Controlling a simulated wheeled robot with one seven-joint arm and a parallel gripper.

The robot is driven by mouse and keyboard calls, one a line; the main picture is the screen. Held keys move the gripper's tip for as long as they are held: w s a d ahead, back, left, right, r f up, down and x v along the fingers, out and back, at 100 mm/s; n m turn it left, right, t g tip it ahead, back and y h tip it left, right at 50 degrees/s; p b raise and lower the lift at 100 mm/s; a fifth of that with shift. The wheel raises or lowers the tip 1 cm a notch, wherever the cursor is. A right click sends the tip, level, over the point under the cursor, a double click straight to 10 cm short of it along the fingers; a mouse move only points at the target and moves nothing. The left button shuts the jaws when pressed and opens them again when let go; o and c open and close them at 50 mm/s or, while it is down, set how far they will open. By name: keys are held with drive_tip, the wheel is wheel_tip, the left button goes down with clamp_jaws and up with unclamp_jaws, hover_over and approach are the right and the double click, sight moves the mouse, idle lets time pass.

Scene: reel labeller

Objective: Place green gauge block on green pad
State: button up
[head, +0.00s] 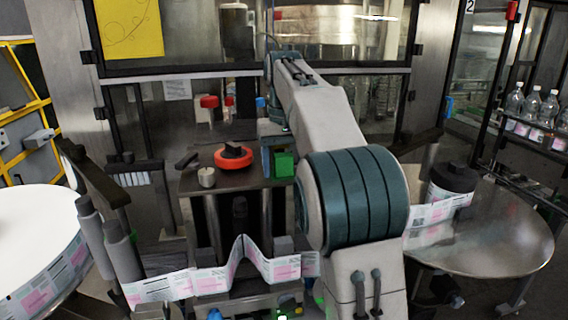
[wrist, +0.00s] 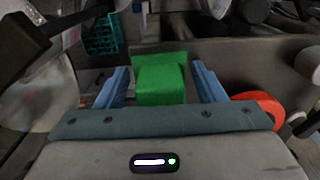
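The green gauge block (head: 283,164) is at the front right of the dark machine table in the head view. In the wrist view the green block (wrist: 160,82) lies between the two blue fingers of my gripper (wrist: 161,78). A narrow dark gap shows on each side of it, so the fingers look open around it and not pressed on it. In the head view my gripper (head: 280,160) points down at the block, with its teal body just behind. The block's lower end is hidden by the palm in the wrist view. I cannot make out a separate green pad.
An orange-red ring (head: 233,157) and a small metal cylinder (head: 206,178) stand left of the block on the table (head: 240,182). A teal crate (wrist: 100,36) shows in the wrist view. A label strip (head: 205,280) runs in front below. A round steel table (head: 490,235) is right.

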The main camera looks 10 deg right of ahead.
sight(284, 156)
drive_tip(key=shift+r, duration=0.1)
wheel_tip(284, 156, up, 8)
drive_tip(key=shift+f+p, duration=0.25)
drive_tip(key=shift+p, duration=0.6)
drive_tip(key=s+f+t, duration=0.2)
drive_tip(key=s+f, duration=0.8)
drive_tip(key=s, duration=0.4)
drive_tip(key=s+f+t, duration=0.2)
drive_tip(key=s+f, duration=0.8)
drive_tip(key=s, duration=0.4)
drive_tip(key=shift+s+f, duration=0.15)
drive_tip(key=shift+f, duration=0.05)
